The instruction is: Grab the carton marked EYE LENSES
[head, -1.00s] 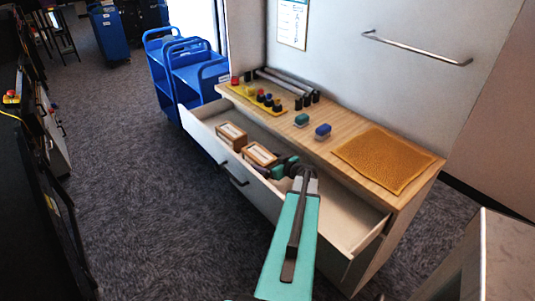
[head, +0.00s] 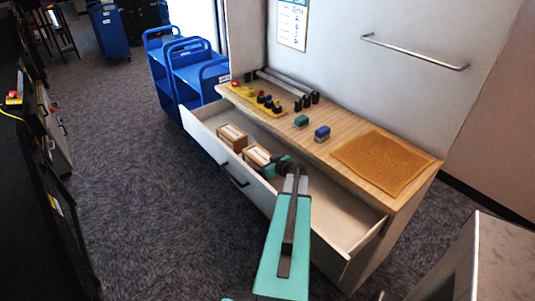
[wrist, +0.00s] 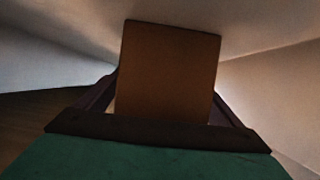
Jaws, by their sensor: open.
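Two brown cartons with pale labelled tops lie in the open drawer (head: 330,208) in the head view, the left carton (head: 232,136) and the right carton (head: 256,155). The label print is too small to read, so I cannot tell which one says EYE LENSES. My gripper (head: 268,170) is in the drawer at the right carton and hides part of it. In the wrist view a plain brown carton face (wrist: 168,70) stands between the dark fingers of my open gripper (wrist: 164,100). I cannot tell whether the fingers touch it.
Blue carts (head: 195,70) stand behind left.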

